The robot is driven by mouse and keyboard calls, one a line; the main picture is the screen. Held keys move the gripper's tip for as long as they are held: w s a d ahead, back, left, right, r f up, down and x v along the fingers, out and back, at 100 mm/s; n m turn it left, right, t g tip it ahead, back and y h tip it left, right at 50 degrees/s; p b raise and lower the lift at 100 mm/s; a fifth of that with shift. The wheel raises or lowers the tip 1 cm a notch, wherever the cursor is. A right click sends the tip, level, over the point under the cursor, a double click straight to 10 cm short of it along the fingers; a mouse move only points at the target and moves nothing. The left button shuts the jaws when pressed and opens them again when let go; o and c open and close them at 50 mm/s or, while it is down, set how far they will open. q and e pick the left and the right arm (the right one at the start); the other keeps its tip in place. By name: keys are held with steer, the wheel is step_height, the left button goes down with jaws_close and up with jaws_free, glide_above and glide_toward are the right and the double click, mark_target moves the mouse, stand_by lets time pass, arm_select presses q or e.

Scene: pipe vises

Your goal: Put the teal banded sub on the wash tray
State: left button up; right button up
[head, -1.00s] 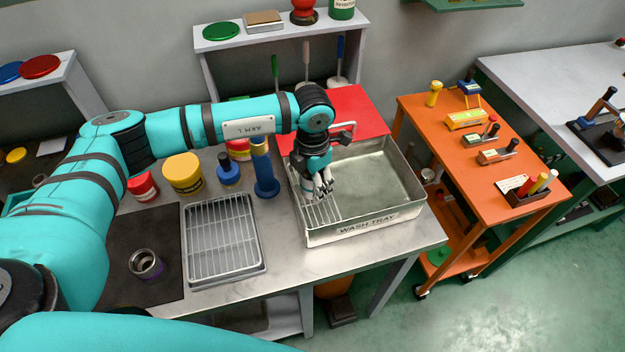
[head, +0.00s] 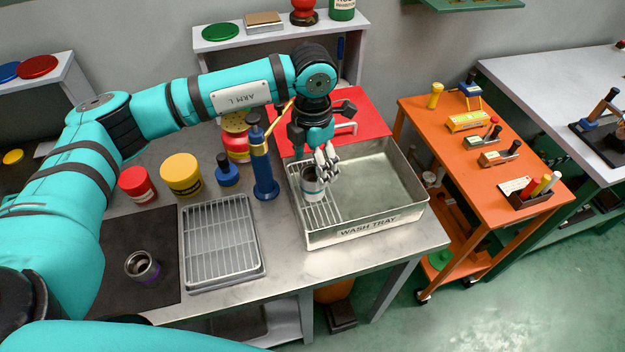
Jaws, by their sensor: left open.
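The teal banded sub (head: 312,184) is a small grey metal cylinder with a pale teal band. It stands upright on the slatted rack in the left part of the wash tray (head: 372,226), a metal basin with its name on the front wall. My left gripper (head: 327,166) is open, just above and to the right of the sub's top. Its fingers overlap the sub's upper right edge in the picture, so I cannot tell whether they touch. My right gripper is not in view.
A purple banded cylinder (head: 143,267) stands on a dark mat (head: 115,232) at the left. A grey drying rack (head: 222,240) lies left of the tray. A blue pump bottle (head: 263,172) stands close to the tray's left wall. An orange cart (head: 480,172) is at the right.

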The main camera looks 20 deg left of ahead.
arm_select(q)
step_height(320, 180, up, 5)
steer(key=shift+b, duration=0.4)
stand_by(0.4)
steer(key=shift+c, duration=0.4)
